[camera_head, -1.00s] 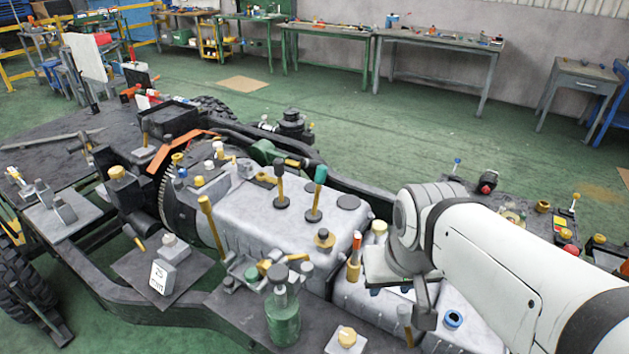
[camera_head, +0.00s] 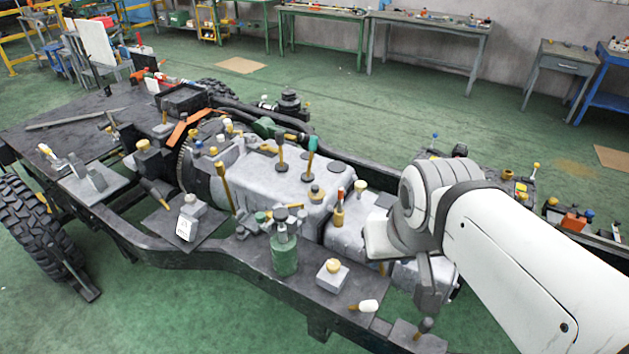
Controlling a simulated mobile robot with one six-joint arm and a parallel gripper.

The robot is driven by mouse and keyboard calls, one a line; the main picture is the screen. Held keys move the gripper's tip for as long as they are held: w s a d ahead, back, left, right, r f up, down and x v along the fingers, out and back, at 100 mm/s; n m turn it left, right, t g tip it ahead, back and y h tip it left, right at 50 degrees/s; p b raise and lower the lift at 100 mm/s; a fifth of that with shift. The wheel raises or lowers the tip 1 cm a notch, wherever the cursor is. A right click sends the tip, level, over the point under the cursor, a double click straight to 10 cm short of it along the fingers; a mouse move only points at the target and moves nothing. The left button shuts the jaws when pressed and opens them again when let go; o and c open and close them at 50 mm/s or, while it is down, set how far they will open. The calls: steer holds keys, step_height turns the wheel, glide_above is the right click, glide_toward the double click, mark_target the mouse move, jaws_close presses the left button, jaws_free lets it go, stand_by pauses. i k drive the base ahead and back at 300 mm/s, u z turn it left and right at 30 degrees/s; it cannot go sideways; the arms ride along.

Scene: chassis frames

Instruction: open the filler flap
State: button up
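I cannot pick out the filler flap for certain among the many small fittings on the chassis. My gripper (camera_head: 428,300) hangs below my white arm at the right, over the near-right part of the chassis. It shows as a dark grey piece seen side-on; its fingertips cannot be told apart, and nothing is clearly held in it. The grey ribbed housing (camera_head: 255,185) lies to its left, with levers and caps on top. A smaller pale housing (camera_head: 345,237) is just left of my gripper and partly hidden by my arm.
The black chassis frame (camera_head: 235,259) runs along the near side. A green bottle-like part (camera_head: 285,258) and a yellow-capped block (camera_head: 332,276) stand on it. A large tyre (camera_head: 35,225) is at the left. Green floor is free in front; workbenches (camera_head: 430,30) line the back wall.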

mark_target(316, 194)
steer(key=k, duration=1)
steer(key=u, duration=0.35)
steer(key=i, duration=1.7)
steer(key=z, duration=0.35)
